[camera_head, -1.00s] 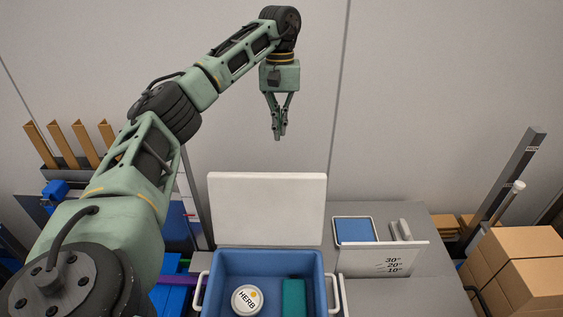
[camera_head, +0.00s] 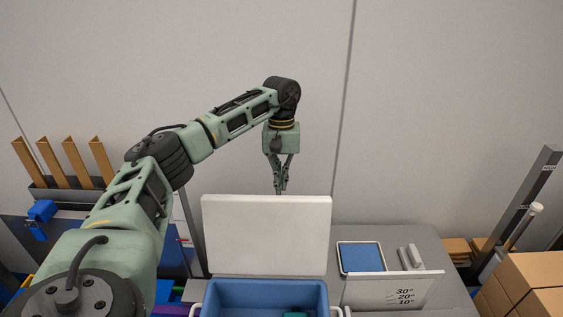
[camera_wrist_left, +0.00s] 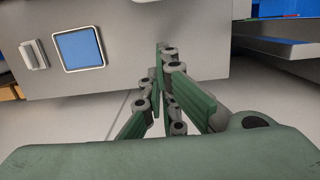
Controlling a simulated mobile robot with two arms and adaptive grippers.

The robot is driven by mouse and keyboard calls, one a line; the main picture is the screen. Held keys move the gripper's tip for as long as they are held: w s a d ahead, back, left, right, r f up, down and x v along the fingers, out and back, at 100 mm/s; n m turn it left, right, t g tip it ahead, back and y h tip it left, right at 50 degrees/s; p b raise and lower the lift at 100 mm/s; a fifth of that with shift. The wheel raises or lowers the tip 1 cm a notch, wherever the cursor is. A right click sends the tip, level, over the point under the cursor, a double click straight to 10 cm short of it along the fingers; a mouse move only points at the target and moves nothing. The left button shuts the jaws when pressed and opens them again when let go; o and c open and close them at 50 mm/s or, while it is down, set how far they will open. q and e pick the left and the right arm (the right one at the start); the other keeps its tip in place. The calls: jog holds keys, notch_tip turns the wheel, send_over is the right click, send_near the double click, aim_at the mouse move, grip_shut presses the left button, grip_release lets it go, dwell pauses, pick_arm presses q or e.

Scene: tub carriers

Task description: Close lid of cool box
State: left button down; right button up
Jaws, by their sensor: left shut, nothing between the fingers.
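The cool box (camera_head: 266,292) is blue inside and stands open on the grey bench. Its white lid (camera_head: 266,235) stands upright along the back of the box. A bit of a teal item (camera_head: 295,314) shows inside the box at the bottom edge of the head view. My left gripper (camera_head: 281,188) is shut and empty, pointing down behind the lid. Its fingertips are at the lid's top edge in the picture, partly hidden; I cannot tell whether they touch it. The left wrist view shows its closed green fingers (camera_wrist_left: 160,60). My right gripper is not in view.
To the right on the bench (camera_head: 390,238) are a blue-topped tray (camera_head: 361,257), a small grey fixture (camera_head: 411,257) and a white panel with angle marks (camera_head: 394,291). Cardboard boxes (camera_head: 525,280) stand far right. A plain wall (camera_head: 440,100) closes off the back.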

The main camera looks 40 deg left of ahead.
pick_arm(q)
jog(key=shift+s+d+p, duration=1.05)
jog(key=shift+s+d, duration=0.1)
jog(key=shift+s, duration=0.3)
